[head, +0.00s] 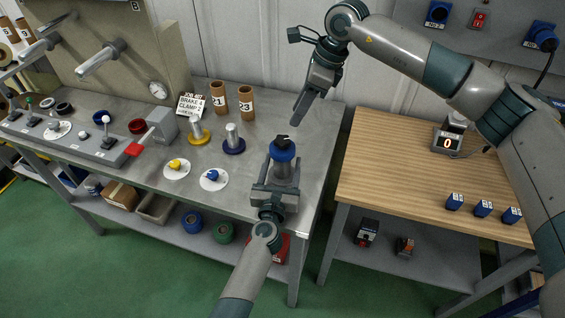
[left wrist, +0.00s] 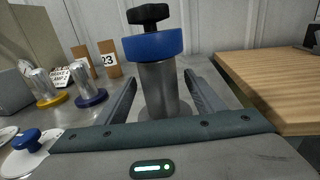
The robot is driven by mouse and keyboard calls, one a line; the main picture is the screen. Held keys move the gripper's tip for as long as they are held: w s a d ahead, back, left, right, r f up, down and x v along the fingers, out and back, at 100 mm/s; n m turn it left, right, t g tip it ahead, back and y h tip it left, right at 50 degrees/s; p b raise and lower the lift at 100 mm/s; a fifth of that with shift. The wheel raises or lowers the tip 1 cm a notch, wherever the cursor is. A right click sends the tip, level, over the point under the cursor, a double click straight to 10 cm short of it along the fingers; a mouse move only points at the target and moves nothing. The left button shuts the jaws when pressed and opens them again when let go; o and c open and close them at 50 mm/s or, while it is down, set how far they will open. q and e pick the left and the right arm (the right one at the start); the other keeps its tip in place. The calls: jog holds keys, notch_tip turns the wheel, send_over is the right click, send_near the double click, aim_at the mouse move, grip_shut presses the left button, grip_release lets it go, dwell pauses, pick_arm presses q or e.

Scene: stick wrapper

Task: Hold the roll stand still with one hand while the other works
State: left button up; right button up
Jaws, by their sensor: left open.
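The roll stand (head: 284,168) is an upright silver post with a blue collar and a black knob on top, near the right end of the grey bench. In the left wrist view the post (left wrist: 168,90) rises between my left fingers. My left gripper (head: 279,180) is open, with one finger on each side of the post; gaps show between fingers and post. The foot of the stand is mostly hidden by the gripper. My right gripper (head: 300,112) hangs above the back right of the bench, up and right of the black knob, and appears empty. Its finger gap is not clear.
Silver posts with a yellow base (head: 199,135) and a dark blue base (head: 234,143) stand left of the stand. Brown rolls (head: 246,104), a brake clamp sign (head: 191,106) and a lever panel (head: 85,138) are farther left. A wooden table (head: 400,175) stands right, past a gap.

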pick_arm(q)
jog(key=shift+w, duration=0.35)
